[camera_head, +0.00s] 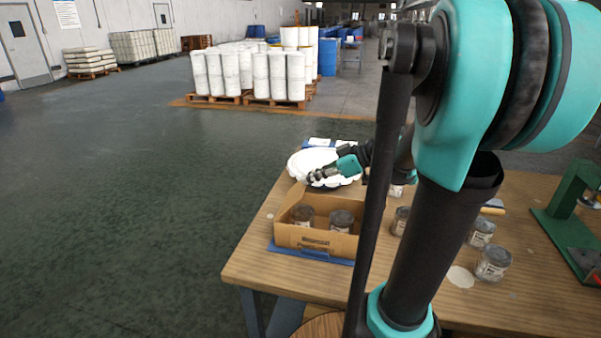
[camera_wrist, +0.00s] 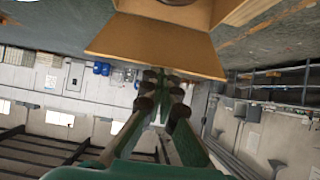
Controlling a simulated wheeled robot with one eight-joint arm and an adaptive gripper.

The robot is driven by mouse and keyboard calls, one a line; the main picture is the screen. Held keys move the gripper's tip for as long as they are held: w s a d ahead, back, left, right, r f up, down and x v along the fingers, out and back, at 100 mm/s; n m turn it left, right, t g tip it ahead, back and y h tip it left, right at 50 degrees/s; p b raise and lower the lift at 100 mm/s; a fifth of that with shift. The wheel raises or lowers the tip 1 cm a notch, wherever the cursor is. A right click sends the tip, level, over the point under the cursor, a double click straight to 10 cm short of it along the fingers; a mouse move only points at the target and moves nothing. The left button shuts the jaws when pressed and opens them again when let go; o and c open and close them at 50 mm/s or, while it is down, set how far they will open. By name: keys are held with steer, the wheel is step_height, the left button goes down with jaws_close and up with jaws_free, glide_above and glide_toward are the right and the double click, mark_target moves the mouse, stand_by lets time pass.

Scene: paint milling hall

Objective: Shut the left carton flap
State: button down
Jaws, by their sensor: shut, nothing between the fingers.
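The open cardboard carton (camera_head: 315,239) stands on the wooden table, with dark-lidded cans (camera_head: 303,214) inside. Its left side (camera_head: 286,201) rises along the left edge; I cannot tell exactly how far the left flap is tilted. In the wrist view a tan carton flap (camera_wrist: 150,45) spreads out from the carton, not folded over it. My gripper (camera_head: 316,176) is above the far side of the carton, in front of a white bundle. In the wrist view my gripper's fingertips (camera_wrist: 160,76) are shut and empty close to the flap's edge; contact cannot be told.
The white bundle (camera_head: 312,160) lies behind the carton. A blue mat (camera_head: 285,250) shows under the carton. Several cans (camera_head: 493,262) stand to the right, and a green stand (camera_head: 566,190) is at the table's right. Open floor (camera_head: 120,200) lies left of the table.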

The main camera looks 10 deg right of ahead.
steer(key=shift+s+d+f, duration=0.2)
steer(key=shift+d+f, duration=0.3)
steer(key=shift+s+d+f, duration=0.2)
steer(key=shift+d+f, duration=0.25)
steer(key=shift+f, duration=0.05)
steer(key=shift+a+f, duration=0.1)
